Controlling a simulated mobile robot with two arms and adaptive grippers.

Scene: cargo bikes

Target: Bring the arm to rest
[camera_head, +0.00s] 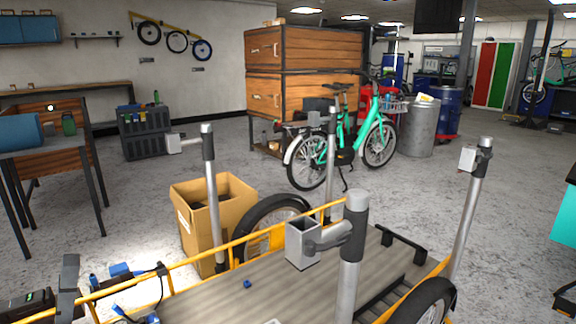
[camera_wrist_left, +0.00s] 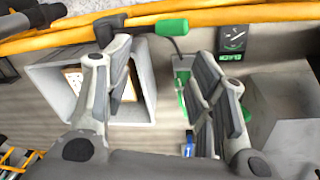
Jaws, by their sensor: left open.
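In the left wrist view my left gripper (camera_wrist_left: 160,85) is open, with its two dark padded fingers wide apart and nothing between them. Beneath it are a grey open box (camera_wrist_left: 140,113) with a tan perforated piece inside, and a green-ended plug (camera_wrist_left: 172,28) on a dark cable. A dark unit with a green display (camera_wrist_left: 233,40) sits to the right of the plug. No gripper can be made out with certainty in the head view, and my right gripper is not seen.
A cargo bike bed (camera_head: 210,297) with yellow rails and upright grey posts (camera_head: 350,270) fills the foreground. A cardboard box (camera_head: 203,242) stands beside it. A workbench (camera_head: 60,140) is at left; a teal bike (camera_head: 345,140) stands behind. Open floor lies at centre right.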

